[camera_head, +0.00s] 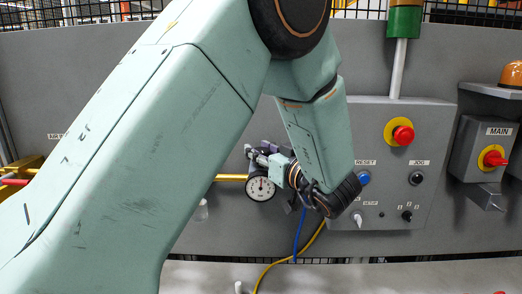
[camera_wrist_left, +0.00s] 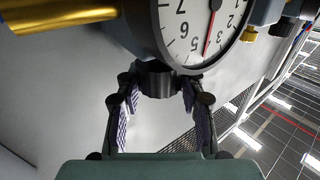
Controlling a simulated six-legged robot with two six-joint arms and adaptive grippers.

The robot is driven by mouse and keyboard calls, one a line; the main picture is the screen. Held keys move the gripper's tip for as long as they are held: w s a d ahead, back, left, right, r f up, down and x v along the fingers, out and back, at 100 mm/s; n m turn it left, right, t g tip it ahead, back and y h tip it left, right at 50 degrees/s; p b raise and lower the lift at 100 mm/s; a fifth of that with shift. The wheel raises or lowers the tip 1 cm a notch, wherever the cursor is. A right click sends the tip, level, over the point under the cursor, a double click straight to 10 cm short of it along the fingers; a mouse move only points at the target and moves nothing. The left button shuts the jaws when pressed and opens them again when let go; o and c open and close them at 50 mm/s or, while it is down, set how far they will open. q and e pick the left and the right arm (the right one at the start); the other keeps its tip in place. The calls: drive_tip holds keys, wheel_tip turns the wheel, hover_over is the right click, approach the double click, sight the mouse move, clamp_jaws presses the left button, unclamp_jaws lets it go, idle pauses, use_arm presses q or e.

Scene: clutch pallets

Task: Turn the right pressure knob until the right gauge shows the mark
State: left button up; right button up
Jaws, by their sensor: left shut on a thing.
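The round white gauge (camera_head: 261,188) stands at the end of a yellow pipe on the grey panel. It fills the top of the left wrist view (camera_wrist_left: 182,28), cut off by the frame edge. A thin red line on its dial runs from the dark hub to between 4 and 5. I cannot tell whether it is the needle or the mark. The dark ribbed knob (camera_wrist_left: 157,80) sits just below the gauge in that view. My left gripper (camera_wrist_left: 158,92) is shut on the knob, one finger on each side. In the head view the gripper is beside the gauge, partly hidden by my wrist.
The control box (camera_head: 430,195) with a red emergency button (camera_head: 403,135), a blue reset button (camera_head: 363,178) and black switches is just right of my wrist. The MAIN switch box (camera_head: 485,150) is at the far right. A yellow pipe (camera_head: 231,177) runs left behind my arm.

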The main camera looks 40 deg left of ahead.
sight(261, 149)
use_arm(q)
drive_tip(key=shift+m+t+h, duration=0.3)
drive_tip(key=shift+m+t, duration=0.3)
drive_tip(key=shift+t, duration=0.3)
idle(0.8)
drive_tip(key=o, duration=1.2)
wheel_tip(261, 149, up, 10)
drive_tip(key=shift+f, duration=0.2)
drive_tip(key=shift+r, duration=0.15)
